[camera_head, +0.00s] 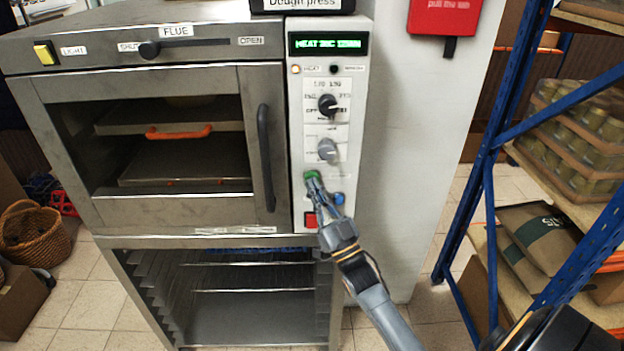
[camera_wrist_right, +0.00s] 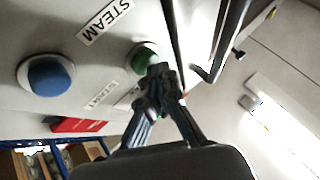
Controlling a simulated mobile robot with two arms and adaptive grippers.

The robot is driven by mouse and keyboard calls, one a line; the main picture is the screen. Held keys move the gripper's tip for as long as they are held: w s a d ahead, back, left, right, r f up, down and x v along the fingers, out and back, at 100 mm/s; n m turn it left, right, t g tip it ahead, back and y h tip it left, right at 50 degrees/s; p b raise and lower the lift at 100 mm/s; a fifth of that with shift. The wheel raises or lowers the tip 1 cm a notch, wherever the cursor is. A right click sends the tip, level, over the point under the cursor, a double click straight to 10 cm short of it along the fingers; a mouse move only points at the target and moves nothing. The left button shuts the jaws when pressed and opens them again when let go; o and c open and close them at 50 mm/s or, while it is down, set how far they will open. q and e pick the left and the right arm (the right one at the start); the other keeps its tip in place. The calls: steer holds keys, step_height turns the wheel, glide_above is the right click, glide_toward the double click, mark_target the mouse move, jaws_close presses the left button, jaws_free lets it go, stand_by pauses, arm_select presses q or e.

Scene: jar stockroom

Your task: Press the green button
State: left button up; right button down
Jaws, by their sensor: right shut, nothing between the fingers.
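The green button (camera_head: 311,175) sits on the oven's control panel, below the two knobs. In the right wrist view the green button (camera_wrist_right: 143,57) has a pale ring around it and is partly hidden by my fingertips. My right gripper (camera_head: 314,182) is shut and empty, with its tips at the green button. It also shows in the wrist view (camera_wrist_right: 158,78), the tips overlapping the button's lower edge. I cannot tell whether the tips touch it or whether it is pushed in. My left gripper is not in view.
A blue button (camera_head: 339,198) and a red switch (camera_head: 310,220) lie close below. The blue button also shows in the wrist view (camera_wrist_right: 47,76). The oven door handle (camera_head: 265,158) stands out left of the panel. A blue rack (camera_head: 490,190) stands at right.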

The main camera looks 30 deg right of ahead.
steer(key=shift+s+a, duration=0.3)
steer(key=shift+s, duration=0.25)
steer(key=s+a, duration=0.1)
steer(key=s+p, duration=0.1)
steer(key=s, duration=0.1)
steer(key=s+a+p, duration=0.1)
steer(key=shift+s+a, duration=0.15)
steer(key=shift+a, duration=0.15)
stand_by(0.7)
